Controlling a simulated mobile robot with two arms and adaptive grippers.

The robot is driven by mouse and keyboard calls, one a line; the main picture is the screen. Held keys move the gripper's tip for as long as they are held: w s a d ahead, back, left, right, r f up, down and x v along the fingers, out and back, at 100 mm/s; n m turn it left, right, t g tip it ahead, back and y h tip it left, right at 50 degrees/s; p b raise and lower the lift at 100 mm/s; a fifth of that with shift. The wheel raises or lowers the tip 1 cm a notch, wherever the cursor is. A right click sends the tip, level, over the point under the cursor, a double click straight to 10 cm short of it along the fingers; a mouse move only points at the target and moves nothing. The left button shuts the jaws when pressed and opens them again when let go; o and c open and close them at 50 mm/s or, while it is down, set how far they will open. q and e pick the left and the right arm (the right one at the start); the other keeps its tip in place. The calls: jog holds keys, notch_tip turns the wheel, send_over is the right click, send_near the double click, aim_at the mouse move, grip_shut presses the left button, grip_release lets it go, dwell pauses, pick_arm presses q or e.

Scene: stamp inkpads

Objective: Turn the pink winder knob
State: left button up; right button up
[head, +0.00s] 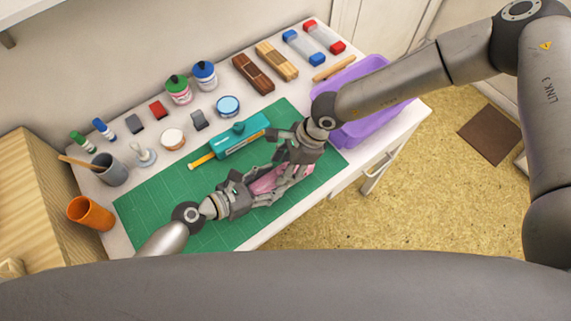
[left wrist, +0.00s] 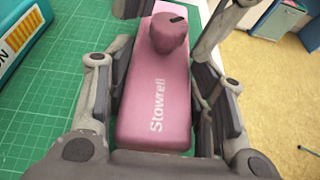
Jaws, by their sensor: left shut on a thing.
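A pink winder box (left wrist: 155,112) marked "Stowrell" fills the middle of the left wrist view. Its pink winder knob (left wrist: 168,33) stands on top near the far end, with a dark mark on it. In the head view the pink box (head: 268,181) is partly hidden by my grippers. My left gripper (head: 258,188) is shut on the box, with a finger along each side. My right gripper (head: 283,162) comes from above and the right, at the far end of the box. Its fingers are apart on either side of the knob, with gaps showing.
A green cutting mat (head: 180,205) lies under the work. A teal tape box (head: 240,137) sits just behind the grippers. A purple bin (head: 352,128) stands to the right. Stamps, inkpads and jars line the back; an orange cup (head: 91,213) stands at left.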

jog(key=shift+n, duration=0.3)
jog(key=n+g, duration=0.1)
jog(key=n, duration=0.1)
jog(key=n+g+h, duration=0.1)
jog(key=n, duration=0.2)
jog(key=shift+w+a, duration=0.15)
jog(key=shift+w, duration=0.05)
jog(key=shift+w+r+n, duration=0.1)
jog(key=shift+r+n, duration=0.2)
jog(key=shift+n, duration=0.1)
jog(key=v, duration=1.2)
jog(key=w+a+r+m+t+y, duration=0.1)
jog(key=w+a+r+m+y, duration=0.2)
jog(key=a, duration=0.3)
jog(key=w+a+r+m+t+y, duration=0.2)
jog(key=w+a+r+m+y, duration=0.1)
jog(key=a+m, duration=0.3)
jog(key=w+a+r+m+t+y, duration=0.2)
jog(key=w+a+r+m+y, duration=0.1)
jog(key=a, duration=0.5)
jog(key=shift+w+r+m+y, duration=0.3)
jog(key=shift+w+r+m, duration=0.35)
jog(key=shift+r+m, duration=0.3)
